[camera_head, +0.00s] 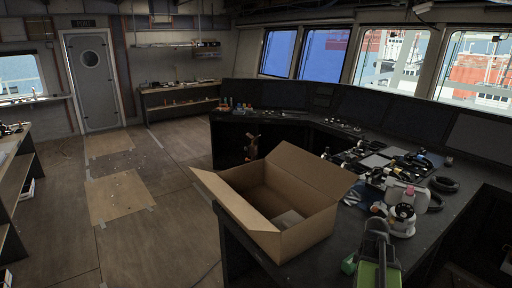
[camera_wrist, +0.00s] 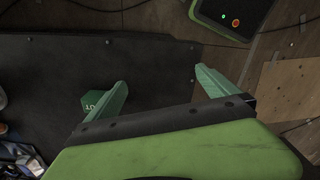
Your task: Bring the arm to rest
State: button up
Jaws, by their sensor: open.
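My gripper (camera_wrist: 161,78) shows in the wrist view with its two teal fingers spread wide apart. Nothing is between them. Behind the fingers is a dark panel with bolts along its edge. In the head view a green and black part of my arm (camera_head: 378,262) rises at the bottom right, in front of the console desk. The rest of the arm is outside that view.
An open cardboard box (camera_head: 285,235) stands at the near end of the dark console desk (camera_head: 440,225). Tools, headphones (camera_head: 443,184) and a white device (camera_head: 403,215) clutter the desk. The wooden floor (camera_head: 150,255) at left is mostly clear, with plywood sheets (camera_head: 118,197) on it.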

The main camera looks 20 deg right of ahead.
jog(key=w+a+n, duration=0.1)
jog(key=w+a, duration=0.4)
jog(key=a, duration=0.6)
jog(key=w+a+n, duration=0.2)
jog(key=w+a, duration=0.3)
jog(key=a, duration=0.6)
jog(key=s+a+m, duration=0.1)
jog(key=a+m, duration=0.9)
jog(key=a, duration=0.5)
jog(key=shift+a+f+b, duration=0.3)
